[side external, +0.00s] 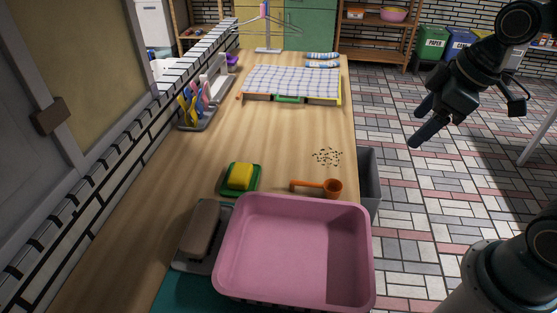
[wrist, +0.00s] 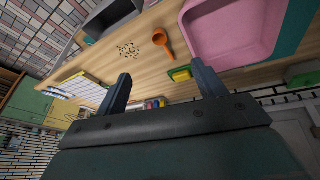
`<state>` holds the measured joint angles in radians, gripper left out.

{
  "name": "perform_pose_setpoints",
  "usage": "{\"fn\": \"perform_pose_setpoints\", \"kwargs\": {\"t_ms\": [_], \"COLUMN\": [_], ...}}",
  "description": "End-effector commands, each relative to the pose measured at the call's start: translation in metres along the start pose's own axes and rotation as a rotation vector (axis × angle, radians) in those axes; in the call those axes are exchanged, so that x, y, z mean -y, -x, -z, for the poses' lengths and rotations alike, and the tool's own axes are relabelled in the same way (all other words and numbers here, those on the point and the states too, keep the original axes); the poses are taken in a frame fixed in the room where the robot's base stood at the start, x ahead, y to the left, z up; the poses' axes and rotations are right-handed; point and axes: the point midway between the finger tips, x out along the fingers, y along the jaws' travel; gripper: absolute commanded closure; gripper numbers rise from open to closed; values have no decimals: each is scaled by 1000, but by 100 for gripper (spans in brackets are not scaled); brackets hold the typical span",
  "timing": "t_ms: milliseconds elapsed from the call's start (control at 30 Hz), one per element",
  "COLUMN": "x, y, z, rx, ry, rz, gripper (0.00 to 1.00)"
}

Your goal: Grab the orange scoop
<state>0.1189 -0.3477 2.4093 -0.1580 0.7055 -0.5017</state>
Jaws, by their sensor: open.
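The orange scoop (side external: 321,187) lies on the wooden table just behind the pink basin, its round bowl at the right and its handle pointing left. It also shows in the wrist view (wrist: 162,41), above the space between my fingers. My gripper (side external: 418,120) is in the air to the right of the table in the side external view, apart from the scoop. In the wrist view its two fingers (wrist: 162,86) are spread wide with nothing between them.
The pink basin (side external: 242,240) stands close in front of the scoop. A yellow sponge on a green dish (side external: 238,178) lies to its left, and small dark bits (side external: 327,156) are scattered behind it. A grey bin (side external: 369,178) stands beside the table's right edge. The mid-table is mostly clear.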

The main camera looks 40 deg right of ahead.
Motion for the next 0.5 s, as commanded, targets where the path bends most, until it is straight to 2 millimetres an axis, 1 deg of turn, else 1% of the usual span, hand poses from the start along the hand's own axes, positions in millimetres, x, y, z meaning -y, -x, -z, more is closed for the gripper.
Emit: {"fn": "perform_pose_setpoints", "kwargs": {"t_ms": [33,233,500], "x": [-4,-17,-33], "y": [-9,-42,-92], "z": [3,17,27], "rx": [9,10,-15], "ry": [35,196,395], "rz": [16,75,156], "gripper": [30,30,30]}}
